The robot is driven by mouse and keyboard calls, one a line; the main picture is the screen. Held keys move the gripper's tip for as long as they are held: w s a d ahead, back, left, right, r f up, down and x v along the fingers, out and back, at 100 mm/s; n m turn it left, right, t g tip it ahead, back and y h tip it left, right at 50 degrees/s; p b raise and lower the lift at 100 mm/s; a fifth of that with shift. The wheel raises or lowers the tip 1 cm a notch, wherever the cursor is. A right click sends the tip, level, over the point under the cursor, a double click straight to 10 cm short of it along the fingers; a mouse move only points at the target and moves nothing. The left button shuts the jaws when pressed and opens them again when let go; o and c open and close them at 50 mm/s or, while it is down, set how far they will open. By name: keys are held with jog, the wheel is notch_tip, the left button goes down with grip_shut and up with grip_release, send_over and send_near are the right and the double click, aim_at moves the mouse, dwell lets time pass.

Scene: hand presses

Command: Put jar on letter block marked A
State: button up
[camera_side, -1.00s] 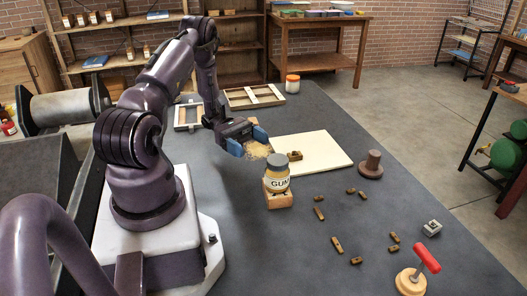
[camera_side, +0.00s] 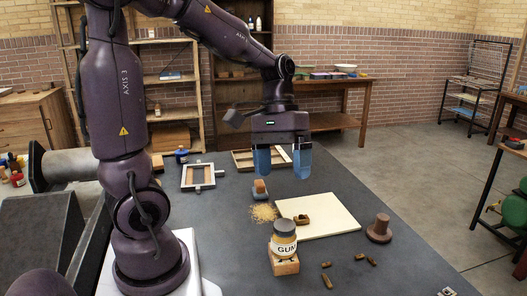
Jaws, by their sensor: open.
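The jar (camera_side: 284,241), labelled GUM, with a dark lid and yellowish contents, stands upright on a wooden block (camera_side: 286,265) in the side view. The block has a dark mark on its front, but I cannot read the letter. My gripper (camera_side: 283,175) points down with its two blue fingers apart and nothing between them. It is raised above and behind the jar, clear of it.
A cream board (camera_side: 335,222) with a small dark wooden piece (camera_side: 301,220) lies behind the jar, beside a crumb pile (camera_side: 264,213). A brown knobbed weight (camera_side: 379,228) stands right. Small wooden pieces (camera_side: 327,281) lie in front. Frames (camera_side: 198,176) lie at the back.

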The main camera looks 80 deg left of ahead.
jog(key=s+d+r+m+t+y, duration=0.4)
jog(key=d+r+m+t, duration=0.1)
jog(key=m+t, duration=0.1)
jog(key=shift+s+d+r+m, duration=0.2)
jog(key=shift+s+m, duration=0.2)
jog(key=shift+m, duration=0.2)
